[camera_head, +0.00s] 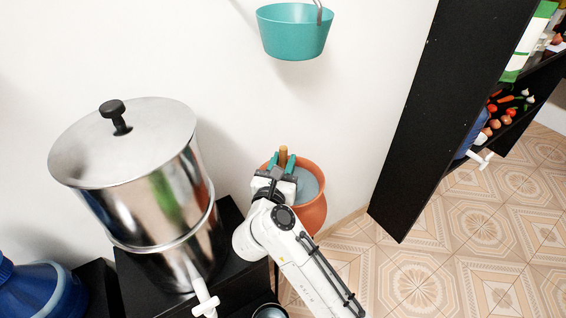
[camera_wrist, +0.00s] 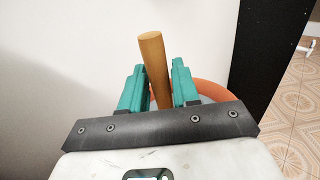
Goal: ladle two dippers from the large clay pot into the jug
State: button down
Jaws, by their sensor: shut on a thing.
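The large clay pot (camera_head: 315,213) is orange and stands on the floor by the wall, with greyish liquid (camera_head: 308,187) in its open mouth. My gripper (camera_head: 282,163) is over the left part of the pot's mouth. It is shut on an upright wooden handle (camera_wrist: 153,62), which I take to be the dipper's. The handle's top also shows in the head view (camera_head: 283,154). The dipper's bowl is hidden, so I cannot tell whether it is in the liquid. The pot's rim (camera_wrist: 212,92) shows behind the fingers in the wrist view. I cannot make out the jug for certain.
A large steel cylinder (camera_head: 165,195) with a lid and white tap stands on a black stand at left. A small round vessel (camera_head: 268,312) is cut off at the bottom edge. A teal basket (camera_head: 295,32) hangs above. A black shelf (camera_head: 425,110) stands right; tiled floor (camera_head: 450,250) is clear.

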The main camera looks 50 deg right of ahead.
jog(key=shift+r+p, duration=5.25)
jog(key=shift+r, duration=0.4)
